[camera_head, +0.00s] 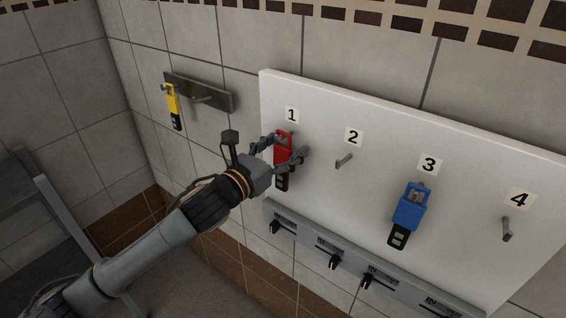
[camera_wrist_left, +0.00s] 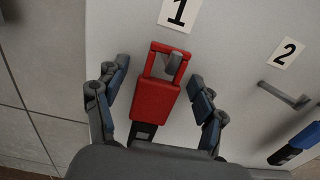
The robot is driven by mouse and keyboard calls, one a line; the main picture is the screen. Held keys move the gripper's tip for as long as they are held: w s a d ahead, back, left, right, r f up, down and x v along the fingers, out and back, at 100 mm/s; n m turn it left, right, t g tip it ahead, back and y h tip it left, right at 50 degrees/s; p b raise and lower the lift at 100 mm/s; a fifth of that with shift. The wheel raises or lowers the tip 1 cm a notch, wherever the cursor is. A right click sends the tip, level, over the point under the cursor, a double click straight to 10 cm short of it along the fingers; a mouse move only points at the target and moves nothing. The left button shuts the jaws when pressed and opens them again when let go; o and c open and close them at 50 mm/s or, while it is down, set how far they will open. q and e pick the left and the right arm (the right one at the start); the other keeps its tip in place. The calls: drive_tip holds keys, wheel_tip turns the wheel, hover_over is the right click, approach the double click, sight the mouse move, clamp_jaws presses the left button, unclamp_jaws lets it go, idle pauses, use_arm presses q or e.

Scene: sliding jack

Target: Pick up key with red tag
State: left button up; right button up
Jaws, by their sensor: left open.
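The key with the red tag (camera_head: 283,147) hangs on the peg below label 1 on the white board (camera_head: 390,128). In the left wrist view the red tag (camera_wrist_left: 154,100) hangs by its loop on the grey peg, with its black lower end partly hidden behind my gripper body. My left gripper (camera_head: 283,150) is open at the tag, and it also shows in the left wrist view (camera_wrist_left: 160,100). One finger is on each side of the tag, with visible gaps between fingers and tag. My right gripper is not in view.
A key with a blue tag (camera_head: 409,207) hangs below label 3. Pegs 2 (camera_head: 344,160) and 4 (camera_head: 507,229) are bare. A yellow-tagged key (camera_head: 173,105) hangs on a small grey rack (camera_head: 215,95) at the left. A grey strip with several black switches (camera_head: 350,262) runs below the board.

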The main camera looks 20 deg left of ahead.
use_arm(q)
drive_tip(key=c, duration=1.3)
drive_tip(key=shift+o, duration=0.2)
drive_tip(key=shift+r, duration=0.15)
drive_tip(key=shift+r, duration=0.45)
drive_tip(key=shift+s+a+b, duration=0.2)
drive_tip(key=shift+s+b, duration=0.15)
drive_tip(key=shift+b, duration=0.15)
drive_tip(key=p+v, duration=0.6)
drive_tip(key=v, duration=1.1)
drive_tip(key=shift+s+r, duration=0.15)
drive_tip(key=shift+r, duration=0.1)
